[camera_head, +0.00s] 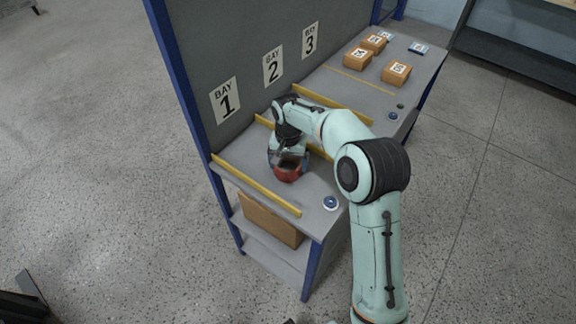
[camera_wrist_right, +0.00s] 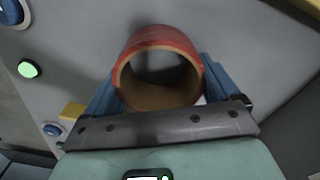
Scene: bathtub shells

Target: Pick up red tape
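The red tape (camera_head: 288,175) is a wide roll with a brown core, at the bay 1 section of the grey shelf top. In the right wrist view the red tape (camera_wrist_right: 160,36) has its open end facing the camera. My right gripper (camera_head: 285,158) points down over it. Its blue fingers (camera_wrist_right: 160,85) lie against opposite sides of the roll and appear closed on it. I cannot tell whether the roll touches the surface. My left gripper is not in view.
Yellow divider strips (camera_head: 255,185) separate the bays. A blue and white disc (camera_head: 331,203) lies near the front edge. Several brown boxes (camera_head: 396,74) stand at the far end. A grey panel with bay signs (camera_head: 225,99) rises behind. A carton (camera_head: 270,220) sits below.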

